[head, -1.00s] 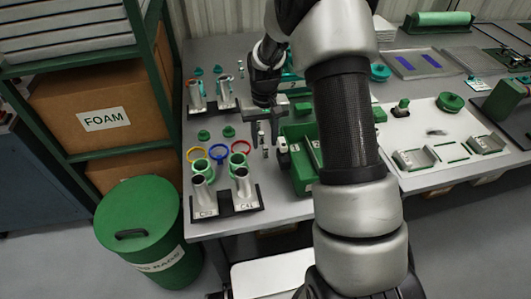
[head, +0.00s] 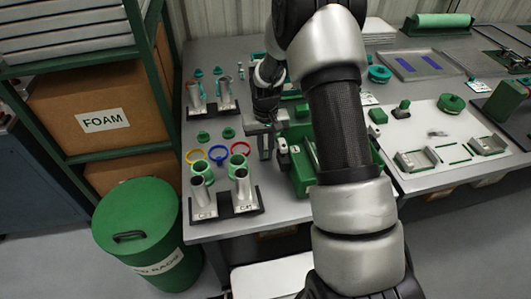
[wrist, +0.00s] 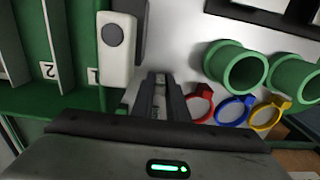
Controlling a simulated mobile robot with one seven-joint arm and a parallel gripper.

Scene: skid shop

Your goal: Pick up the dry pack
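My gripper (head: 266,152) points down at the bench between the coloured rings and the green box. Its fingers are close together in the wrist view (wrist: 162,100). A narrow pale grey piece (wrist: 159,90) shows between them, mostly hidden by the fingers; it looks like the small upright part seen under the gripper earlier. I take it for the dry pack, but no label is readable. I cannot tell whether it still touches the bench.
A white block with a grey button (wrist: 116,50) stands close beside the fingers, at the numbered green box (head: 303,172). Red (head: 240,149), blue (head: 218,153) and yellow (head: 195,156) rings and green collars (wrist: 236,66) lie opposite. A rack with metal tubes (head: 232,208) stands in front.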

